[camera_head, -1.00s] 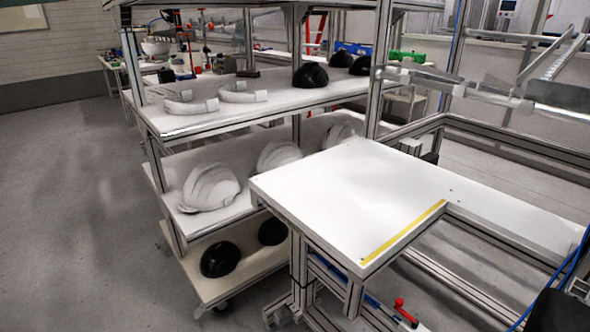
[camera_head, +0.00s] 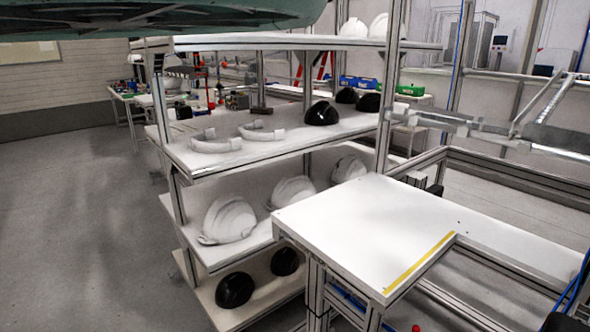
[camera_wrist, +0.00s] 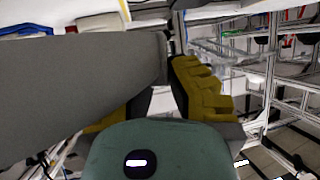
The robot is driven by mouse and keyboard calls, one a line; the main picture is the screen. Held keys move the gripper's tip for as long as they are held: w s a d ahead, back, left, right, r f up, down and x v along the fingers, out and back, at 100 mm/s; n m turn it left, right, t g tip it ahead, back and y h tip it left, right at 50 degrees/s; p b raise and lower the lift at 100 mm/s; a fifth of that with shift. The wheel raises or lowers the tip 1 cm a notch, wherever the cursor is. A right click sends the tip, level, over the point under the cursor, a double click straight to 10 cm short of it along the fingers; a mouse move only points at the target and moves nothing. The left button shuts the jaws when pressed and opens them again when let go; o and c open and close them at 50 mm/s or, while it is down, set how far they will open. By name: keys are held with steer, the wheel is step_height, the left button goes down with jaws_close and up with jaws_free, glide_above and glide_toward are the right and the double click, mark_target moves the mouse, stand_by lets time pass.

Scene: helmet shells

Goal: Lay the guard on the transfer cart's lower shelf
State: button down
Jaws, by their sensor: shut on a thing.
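In the wrist view my gripper (camera_wrist: 163,82), with yellow-padded fingers, is shut on a broad grey piece. This piece, which I take to be the guard (camera_wrist: 75,95), fills the left of the view, hiding much of the left finger. My gripper and the guard do not show in the head view. A multi-level rack (camera_head: 230,167) stands mid-left in the head view; I cannot tell whether it is the transfer cart. Its lowest shelf (camera_head: 262,306) holds black helmet shells (camera_head: 236,290).
White helmet shells (camera_head: 229,220) fill the rack's middle level. Above them are two pale curved bands (camera_head: 216,141) and several black shells (camera_head: 322,113). A white table (camera_head: 365,225) with a yellow strip stands close at right. Floor (camera_head: 90,220) at left is clear.

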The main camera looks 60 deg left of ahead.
steer(key=w+a+r+n+g+y+p, duration=0.5)
steer(key=w+a+r+n+y+p, duration=0.25)
steer(key=w+a+r+p, duration=0.95)
step_height(320, 180, up, 36)
steer(key=a+m+t+h+p, duration=0.2)
steer(key=m+t+h+p, duration=0.2)
steer(key=p, duration=3)
steer(key=shift+w+a+f+m+h, duration=0.25)
steer(key=shift+w+m+h, duration=0.1)
steer(key=shift+m, duration=0.2)
